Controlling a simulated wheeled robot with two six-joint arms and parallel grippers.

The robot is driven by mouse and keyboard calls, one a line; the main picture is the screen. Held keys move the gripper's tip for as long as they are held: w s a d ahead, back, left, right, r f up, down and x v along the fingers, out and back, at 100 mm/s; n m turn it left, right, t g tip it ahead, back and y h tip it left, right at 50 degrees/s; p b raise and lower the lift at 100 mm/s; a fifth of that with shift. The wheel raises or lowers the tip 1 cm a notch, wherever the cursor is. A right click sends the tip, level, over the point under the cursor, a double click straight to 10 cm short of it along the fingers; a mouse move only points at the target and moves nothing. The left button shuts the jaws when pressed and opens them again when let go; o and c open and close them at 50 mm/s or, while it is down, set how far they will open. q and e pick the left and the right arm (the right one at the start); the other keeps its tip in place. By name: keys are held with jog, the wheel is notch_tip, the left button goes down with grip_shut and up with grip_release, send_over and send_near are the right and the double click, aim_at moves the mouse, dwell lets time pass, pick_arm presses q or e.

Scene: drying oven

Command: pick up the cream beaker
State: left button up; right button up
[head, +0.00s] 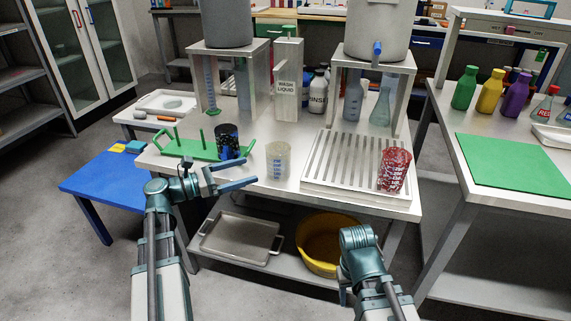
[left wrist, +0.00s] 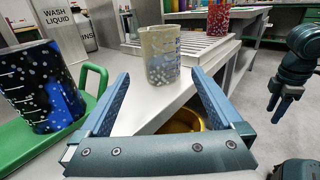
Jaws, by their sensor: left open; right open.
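The cream beaker (head: 278,160) stands upright near the front edge of the metal table, left of the slotted drying tray. It also shows in the left wrist view (left wrist: 161,55), straight ahead between my finger lines. My left gripper (head: 248,171) is open and empty, its fingers pointing right toward the beaker. In the left wrist view its fingertips (left wrist: 160,77) lie either side of the beaker's lower part, apparently still short of it. My right gripper (left wrist: 280,103) hangs fingers down, empty, away from the table. In the head view its forearm mostly hides it.
A red beaker (head: 394,170) stands on the slotted tray (head: 325,170). Below are a yellow basin (head: 318,262) and a metal tray (head: 238,254).

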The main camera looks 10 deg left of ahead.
aim_at(267, 165)
pick_arm(q)
jog(key=x, duration=0.8)
jog(key=shift+w+d, duration=0.15)
jog(key=shift+d, duration=0.1)
jog(key=x, duration=0.5)
jog(key=shift+d+f, duration=0.1)
jog(key=shift+c, duration=0.3)
jog(key=c, duration=1.2)
jog(key=shift+r, duration=0.25)
jog(key=shift+c, duration=0.2)
